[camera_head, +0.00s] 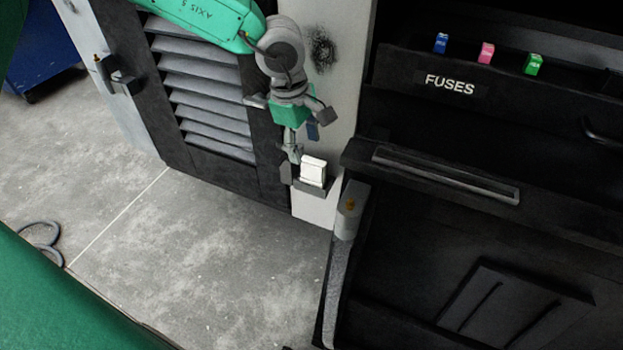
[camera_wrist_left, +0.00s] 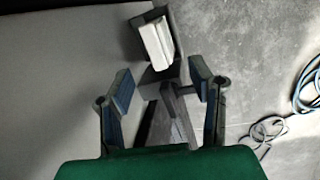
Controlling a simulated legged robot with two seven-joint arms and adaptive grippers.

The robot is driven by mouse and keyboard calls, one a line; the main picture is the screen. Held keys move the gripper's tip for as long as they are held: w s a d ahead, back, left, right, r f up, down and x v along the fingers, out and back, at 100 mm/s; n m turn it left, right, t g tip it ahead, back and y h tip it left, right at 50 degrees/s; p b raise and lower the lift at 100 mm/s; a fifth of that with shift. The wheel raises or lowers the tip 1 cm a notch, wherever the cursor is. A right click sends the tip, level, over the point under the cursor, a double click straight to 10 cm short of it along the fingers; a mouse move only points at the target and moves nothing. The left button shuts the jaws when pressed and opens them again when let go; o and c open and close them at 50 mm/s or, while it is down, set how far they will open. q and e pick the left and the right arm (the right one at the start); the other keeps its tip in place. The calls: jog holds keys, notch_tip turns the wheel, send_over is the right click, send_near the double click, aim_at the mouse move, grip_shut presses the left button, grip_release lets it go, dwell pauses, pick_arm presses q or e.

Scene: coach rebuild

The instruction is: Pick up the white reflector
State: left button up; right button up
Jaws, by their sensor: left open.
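The white reflector (camera_head: 313,170) is a small white block. It sits upright in a dark holder (camera_head: 312,188) on the pale panel beside the louvres. My left gripper (camera_head: 302,142) is just above the reflector, pointing down, open and empty. In the left wrist view the reflector (camera_wrist_left: 156,42) and its dark holder (camera_wrist_left: 163,76) show beyond the two spread fingers of my left gripper (camera_wrist_left: 162,84). The reflector appears apart from both fingers, slightly left of the middle between them. My right gripper is not in view.
A dark louvred panel (camera_head: 205,105) stands left of the holder. A black fuse shelf (camera_head: 400,75) with blue, pink and green fuses and a dark ledge (camera_head: 440,176) are to the right. Blue cable (camera_head: 44,238) lies on the grey floor (camera_head: 190,260), which is mostly clear.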

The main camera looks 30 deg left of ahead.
aim_at(313, 162)
pick_arm(q)
jog(key=shift+d+f, duration=0.25)
jog(key=f+b, duration=0.1)
jog(key=d+f, duration=0.1)
jog(key=f+b, duration=0.1)
jog(key=shift+w+d+f+b, duration=0.15)
jog(key=shift+w+d+b, duration=0.1)
jog(key=shift+b, duration=0.05)
jog(key=shift+f, duration=0.4)
jog(key=shift+s+a+f, duration=0.1)
jog(key=shift+a+f, duration=0.05)
jog(key=shift+a, duration=0.05)
jog(key=shift+w+a+f, duration=0.15)
jog(key=shift+w+a, duration=0.05)
jog(key=shift+w, duration=0.05)
jog(key=shift+d+r, duration=0.2)
grip_shut()
jog(key=shift+d, duration=0.15)
